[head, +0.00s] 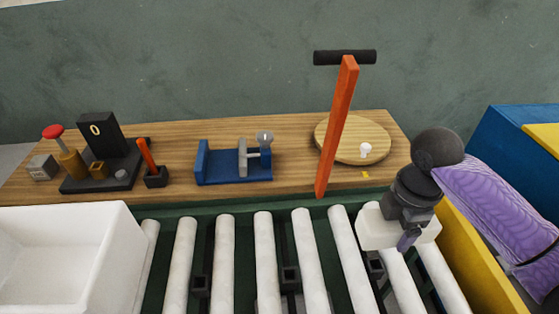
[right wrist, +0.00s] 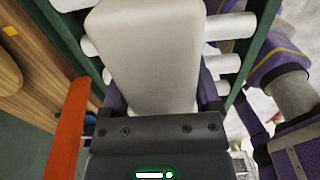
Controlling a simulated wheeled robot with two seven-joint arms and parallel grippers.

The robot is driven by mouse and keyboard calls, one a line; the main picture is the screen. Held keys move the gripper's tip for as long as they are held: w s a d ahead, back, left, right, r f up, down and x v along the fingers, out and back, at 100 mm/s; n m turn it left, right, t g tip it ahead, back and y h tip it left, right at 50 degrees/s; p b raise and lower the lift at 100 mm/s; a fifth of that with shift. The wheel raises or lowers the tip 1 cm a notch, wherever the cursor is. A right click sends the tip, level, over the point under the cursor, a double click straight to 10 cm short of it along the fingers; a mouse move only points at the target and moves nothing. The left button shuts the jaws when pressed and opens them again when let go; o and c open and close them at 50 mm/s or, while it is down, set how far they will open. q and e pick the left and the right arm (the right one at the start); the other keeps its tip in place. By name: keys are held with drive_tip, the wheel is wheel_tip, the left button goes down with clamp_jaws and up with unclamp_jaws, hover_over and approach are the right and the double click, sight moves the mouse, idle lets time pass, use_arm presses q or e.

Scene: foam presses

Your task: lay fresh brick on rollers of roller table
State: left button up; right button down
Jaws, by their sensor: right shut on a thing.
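The fresh brick (head: 374,232) is a pale, off-white block with rounded edges; it fills the upper middle of the right wrist view (right wrist: 150,50). My right gripper (head: 407,238) is shut on it, with a finger on either side in the right wrist view (right wrist: 162,98). The brick is over the right end of the roller table, above its white rollers (head: 305,255). I cannot tell whether its underside touches them. The rollers lie side by side in a dark green frame (head: 160,212). The left gripper is not in view.
A white tub (head: 60,255) stands at the left end of the rollers. An orange lever (head: 337,130) with a black handle rises behind them. The wooden bench (head: 300,127) holds a blue fixture (head: 220,167) and a round board (head: 340,145). A yellow wall (head: 480,255) borders the right side. The middle rollers are clear.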

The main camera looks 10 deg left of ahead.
wheel_tip(320, 180, down, 10)
drive_tip(key=b, duration=0.4)
drive_tip(key=shift+r, duration=0.15)
drive_tip(key=shift+f, duration=0.35)
drive_tip(key=shift+r, duration=0.15)
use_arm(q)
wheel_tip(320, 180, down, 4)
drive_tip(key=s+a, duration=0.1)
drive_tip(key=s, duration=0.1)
use_arm(e)
unclamp_jaws()
wheel_tip(320, 180, up, 12)
drive_tip(key=p, duration=0.4)
drive_tip(key=shift+p, duration=0.3)
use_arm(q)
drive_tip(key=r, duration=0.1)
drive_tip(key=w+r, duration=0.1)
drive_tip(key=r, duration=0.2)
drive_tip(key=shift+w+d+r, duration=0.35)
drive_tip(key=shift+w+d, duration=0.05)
